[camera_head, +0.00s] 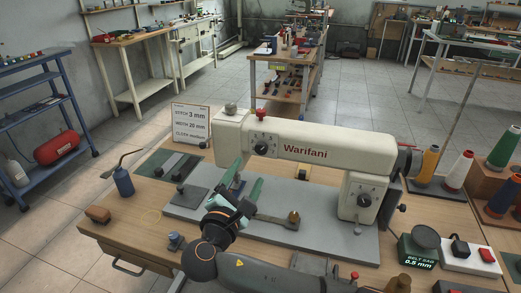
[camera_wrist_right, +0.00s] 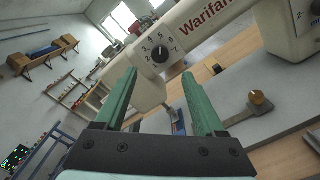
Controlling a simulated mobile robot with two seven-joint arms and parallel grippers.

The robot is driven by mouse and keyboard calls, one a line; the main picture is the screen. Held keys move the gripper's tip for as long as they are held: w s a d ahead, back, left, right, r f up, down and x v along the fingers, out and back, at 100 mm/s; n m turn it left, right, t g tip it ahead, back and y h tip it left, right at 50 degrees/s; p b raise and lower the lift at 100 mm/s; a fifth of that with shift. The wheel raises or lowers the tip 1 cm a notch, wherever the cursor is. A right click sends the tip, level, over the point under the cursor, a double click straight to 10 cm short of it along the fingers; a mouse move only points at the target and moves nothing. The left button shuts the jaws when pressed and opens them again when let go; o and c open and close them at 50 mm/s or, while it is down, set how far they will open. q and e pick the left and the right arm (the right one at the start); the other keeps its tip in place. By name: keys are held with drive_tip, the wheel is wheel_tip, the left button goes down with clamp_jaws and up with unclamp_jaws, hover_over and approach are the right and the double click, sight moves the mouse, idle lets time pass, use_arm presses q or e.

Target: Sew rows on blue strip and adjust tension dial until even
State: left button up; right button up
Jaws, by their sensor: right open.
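The cream sewing machine (camera_head: 320,143), marked Warifani, stands on a grey bed plate (camera_head: 315,222) on a wooden table. A numbered black dial (camera_head: 262,142) sits on the front of its left head, and shows in the right wrist view (camera_wrist_right: 160,53). A second dial (camera_head: 365,200) is on the right pillar. A small blue piece (camera_head: 238,186), perhaps the blue strip, is partly hidden behind my right gripper, below the head. My right gripper (camera_head: 248,172) has green fingers, open and empty, apart in front of the left head. My left gripper is not in view.
A sign (camera_head: 191,125) reads stitch 3 mm, width 20 mm, cloth medium. A blue oil can (camera_head: 123,182) stands at left. A lever with a brown knob (camera_head: 293,217) lies on the plate. Thread cones (camera_head: 456,170), a belt gap box (camera_head: 417,250) and a switch box (camera_head: 470,257) crowd the right.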

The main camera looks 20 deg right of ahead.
sight(261, 150)
drive_tip(key=x, duration=1)
drive_tip(key=shift+d, duration=0.1)
clamp_jaws()
